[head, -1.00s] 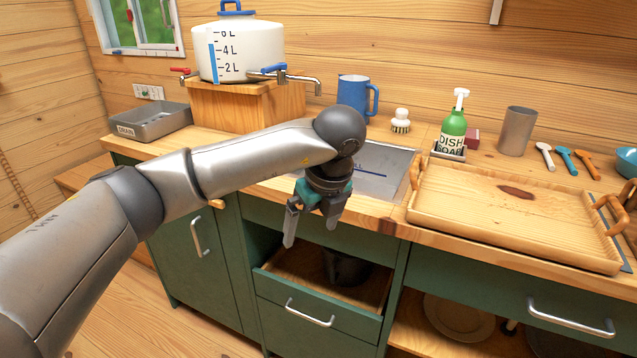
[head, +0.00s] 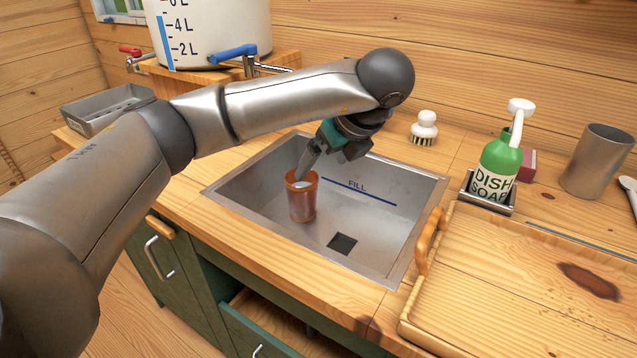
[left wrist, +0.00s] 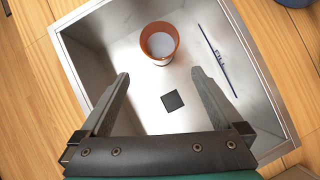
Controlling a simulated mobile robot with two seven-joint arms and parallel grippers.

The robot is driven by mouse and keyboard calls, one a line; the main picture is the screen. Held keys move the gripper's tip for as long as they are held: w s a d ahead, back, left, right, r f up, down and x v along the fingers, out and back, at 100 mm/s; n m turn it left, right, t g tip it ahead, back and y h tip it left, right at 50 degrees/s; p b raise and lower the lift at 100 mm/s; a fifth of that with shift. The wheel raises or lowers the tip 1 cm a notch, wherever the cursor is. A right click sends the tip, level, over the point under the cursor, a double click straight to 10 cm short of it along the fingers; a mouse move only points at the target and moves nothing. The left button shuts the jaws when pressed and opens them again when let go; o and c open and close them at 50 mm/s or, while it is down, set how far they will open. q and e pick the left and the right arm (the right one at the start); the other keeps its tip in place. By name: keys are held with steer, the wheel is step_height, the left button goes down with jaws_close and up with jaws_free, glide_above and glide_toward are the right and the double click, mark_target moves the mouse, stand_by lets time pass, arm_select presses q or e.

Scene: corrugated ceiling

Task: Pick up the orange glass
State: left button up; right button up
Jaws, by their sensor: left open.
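The orange glass (head: 302,203) stands upright in the metal sink (head: 259,197), left of the square drain. In the left wrist view the glass (left wrist: 152,57) is seen from above, with a pale inside, just beyond the fingertips. My left gripper (head: 322,168) is open and tilted over the sink. In the head view one finger overlaps the glass's rim; I cannot tell whether it touches. In the left wrist view the open fingers (left wrist: 160,74) are spread wide with nothing between them but the sink floor. My right gripper is not in view.
The sink walls surround the glass. A wooden tray (head: 500,290) lies to the right. A green dish soap bottle (head: 497,168), a brush (head: 424,130) and a metal cup (head: 598,160) stand behind. A water tank (head: 215,30) with taps is at the back left.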

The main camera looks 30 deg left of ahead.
mark_target(302, 192)
arm_select(q)
steer(key=b+x, duration=0.2)
steer(key=x, duration=0.7)
steer(key=shift+a+f, duration=0.15)
steer(key=shift+b+x, duration=1.1)
steer(key=shift+x, duration=1.05)
steer(key=shift+w+a+f, duration=0.25)
steer(key=shift+a+f, duration=0.15)
steer(key=shift+f, duration=0.15)
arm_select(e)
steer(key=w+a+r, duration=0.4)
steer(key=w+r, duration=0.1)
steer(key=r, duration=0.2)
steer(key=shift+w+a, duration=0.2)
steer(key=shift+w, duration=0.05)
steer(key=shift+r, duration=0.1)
arm_select(q)
steer(key=c, duration=1.5)
jaws_close()
